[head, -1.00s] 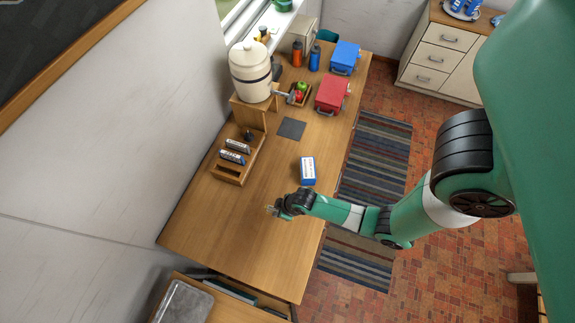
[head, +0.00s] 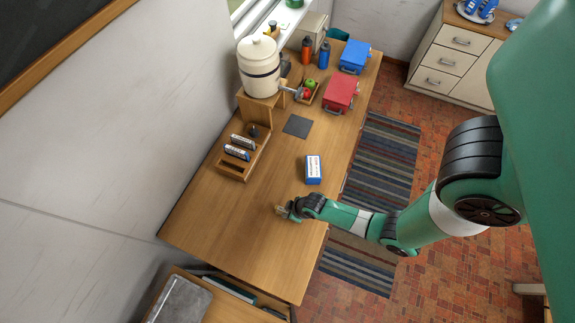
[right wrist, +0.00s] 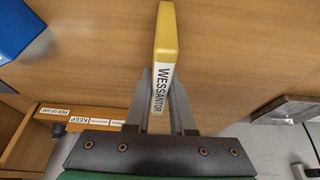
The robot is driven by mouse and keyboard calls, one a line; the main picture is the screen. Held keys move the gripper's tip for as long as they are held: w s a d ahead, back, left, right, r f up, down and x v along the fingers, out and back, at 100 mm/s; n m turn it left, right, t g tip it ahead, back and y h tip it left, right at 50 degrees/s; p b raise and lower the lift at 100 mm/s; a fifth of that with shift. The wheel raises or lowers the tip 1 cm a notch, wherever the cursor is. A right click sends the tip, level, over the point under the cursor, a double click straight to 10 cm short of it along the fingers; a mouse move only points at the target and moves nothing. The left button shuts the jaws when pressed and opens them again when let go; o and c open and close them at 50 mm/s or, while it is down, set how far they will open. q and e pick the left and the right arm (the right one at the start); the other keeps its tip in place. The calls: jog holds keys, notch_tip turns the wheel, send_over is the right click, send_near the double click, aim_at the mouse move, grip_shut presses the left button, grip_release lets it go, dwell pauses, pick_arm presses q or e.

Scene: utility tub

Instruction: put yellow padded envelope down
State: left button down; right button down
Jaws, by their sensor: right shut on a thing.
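My right gripper (head: 282,211) is over the front part of the wooden table. In the right wrist view the gripper (right wrist: 161,88) is shut on the yellow padded envelope (right wrist: 166,35). In the head view the envelope is too small to make out. My left gripper is not in view.
A blue and white box (head: 313,170) stands near the gripper. A wooden organizer (head: 232,171) is by the wall, with a dark mat (head: 298,126) farther back. Red (head: 340,94) and blue (head: 355,57) boxes stand at the far end. The table's front left is clear.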

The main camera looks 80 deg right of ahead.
jog(key=c, duration=0.8)
grip_release()
jog(key=shift+o, duration=0.2)
jog(key=p+v, duration=0.3)
jog(key=v, duration=0.4)
jog(key=shift+s+r+p, duration=0.15)
jog(key=shift+r+p, duration=0.25)
jog(key=shift+f, duration=0.1)
